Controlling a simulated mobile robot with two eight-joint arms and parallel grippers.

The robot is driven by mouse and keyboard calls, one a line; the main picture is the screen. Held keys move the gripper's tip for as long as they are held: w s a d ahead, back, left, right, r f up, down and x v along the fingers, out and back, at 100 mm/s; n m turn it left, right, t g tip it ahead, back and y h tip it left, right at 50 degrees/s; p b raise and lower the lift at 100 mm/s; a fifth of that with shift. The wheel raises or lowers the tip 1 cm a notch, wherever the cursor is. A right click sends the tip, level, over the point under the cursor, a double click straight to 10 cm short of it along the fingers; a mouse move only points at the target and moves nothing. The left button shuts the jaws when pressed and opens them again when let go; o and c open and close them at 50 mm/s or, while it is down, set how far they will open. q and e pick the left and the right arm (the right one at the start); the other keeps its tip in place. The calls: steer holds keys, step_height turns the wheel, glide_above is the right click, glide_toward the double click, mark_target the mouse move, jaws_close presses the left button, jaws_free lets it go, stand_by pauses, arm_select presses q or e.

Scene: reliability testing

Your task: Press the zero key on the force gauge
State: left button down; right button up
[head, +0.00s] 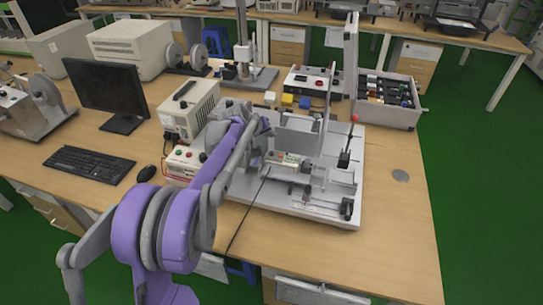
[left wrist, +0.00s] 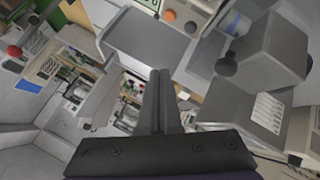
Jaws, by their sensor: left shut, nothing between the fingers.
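The force gauge (head: 291,160) lies on the light grey test stand in the head view, a small pale body with a greenish face. In the left wrist view, what looks like its panel (left wrist: 150,4) is at the top edge, cut off, with an orange key and a dark key beside it. I cannot read the key labels. My left gripper (head: 262,153) is just left of the gauge in the head view, its fingertips hard to make out. In the left wrist view my left gripper (left wrist: 160,72) is shut and empty, its tips below the keys in the picture. My right gripper is not in view.
The test stand's base (head: 325,215) has upright plates and a red-knobbed lever (head: 354,120). A beige instrument (head: 193,108) stands left of it. A monitor (head: 107,90), keyboard (head: 89,164) and mouse (head: 146,173) are farther left.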

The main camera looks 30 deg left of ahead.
arm_select(q)
steer(key=b, duration=0.3)
glide_above(270, 157)
step_height(270, 157, down, 5)
steer(key=shift+f, duration=0.5)
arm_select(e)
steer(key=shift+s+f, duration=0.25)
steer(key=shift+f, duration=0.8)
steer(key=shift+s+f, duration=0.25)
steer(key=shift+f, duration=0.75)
arm_select(q)
steer(key=shift+f, duration=0.4)
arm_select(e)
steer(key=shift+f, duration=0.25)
arm_select(q)
steer(key=shift+f+b, duration=0.35)
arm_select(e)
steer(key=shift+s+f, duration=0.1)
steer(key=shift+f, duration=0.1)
arm_select(q)
steer(key=shift+w+r+p, duration=0.1)
steer(key=shift+r+p, duration=0.4)
steer(key=shift+r, duration=0.25)
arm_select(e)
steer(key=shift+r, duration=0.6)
